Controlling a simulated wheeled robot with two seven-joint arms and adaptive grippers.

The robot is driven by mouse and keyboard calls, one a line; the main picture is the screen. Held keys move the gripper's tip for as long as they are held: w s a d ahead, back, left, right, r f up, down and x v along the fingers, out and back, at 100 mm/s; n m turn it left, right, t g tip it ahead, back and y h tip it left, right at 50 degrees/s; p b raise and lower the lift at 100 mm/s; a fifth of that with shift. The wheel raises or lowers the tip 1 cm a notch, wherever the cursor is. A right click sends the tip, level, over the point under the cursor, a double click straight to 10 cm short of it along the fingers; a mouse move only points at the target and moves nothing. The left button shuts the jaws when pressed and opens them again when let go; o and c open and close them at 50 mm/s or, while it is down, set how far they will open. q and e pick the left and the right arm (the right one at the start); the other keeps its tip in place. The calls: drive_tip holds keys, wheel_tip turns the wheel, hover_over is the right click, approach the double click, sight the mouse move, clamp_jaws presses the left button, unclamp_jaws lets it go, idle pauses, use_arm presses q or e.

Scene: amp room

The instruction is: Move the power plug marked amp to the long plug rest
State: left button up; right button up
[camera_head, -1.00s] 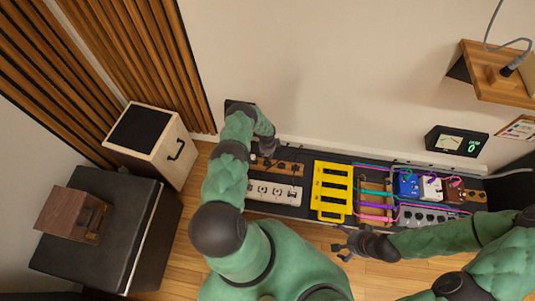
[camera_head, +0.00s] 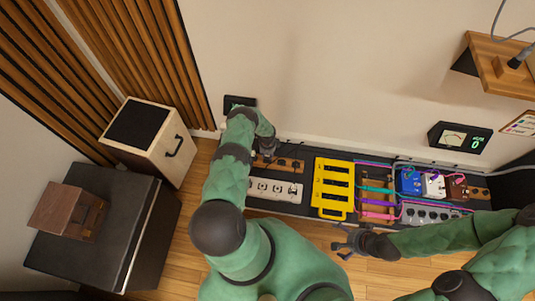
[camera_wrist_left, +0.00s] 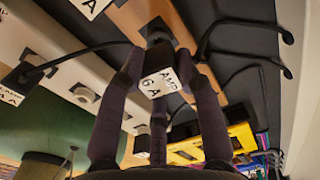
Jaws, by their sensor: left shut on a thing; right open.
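My left gripper (camera_head: 267,150) is shut on the black power plug (camera_wrist_left: 158,83), whose white label reads AMP 6A in the left wrist view. The plug sits between the fingers in front of a wooden rest (camera_wrist_left: 135,15); I cannot tell whether it touches it. In the head view the long wooden plug rest (camera_head: 290,165) lies behind the white power strip (camera_head: 275,189), partly hidden by my left gripper. Another black plug (camera_wrist_left: 22,78) with a lamp label is at the left of the wrist view. My right gripper (camera_head: 345,243) is open and empty, in front of the board.
A yellow rack (camera_head: 332,186), coloured cables (camera_head: 377,200) and small pedals (camera_head: 409,181) stand to the right on the dark board. A wooden shelf (camera_head: 500,70) juts from the wall. A box with a handle (camera_head: 150,142) stands left.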

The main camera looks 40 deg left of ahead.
use_arm(q)
drive_tip(key=shift+f, duration=0.95)
drive_tip(key=shift+f, duration=0.1)
drive_tip(key=o, duration=1.2)
drive_tip(key=shift+o, duration=0.2)
drive_tip(key=shift+r, duration=6)
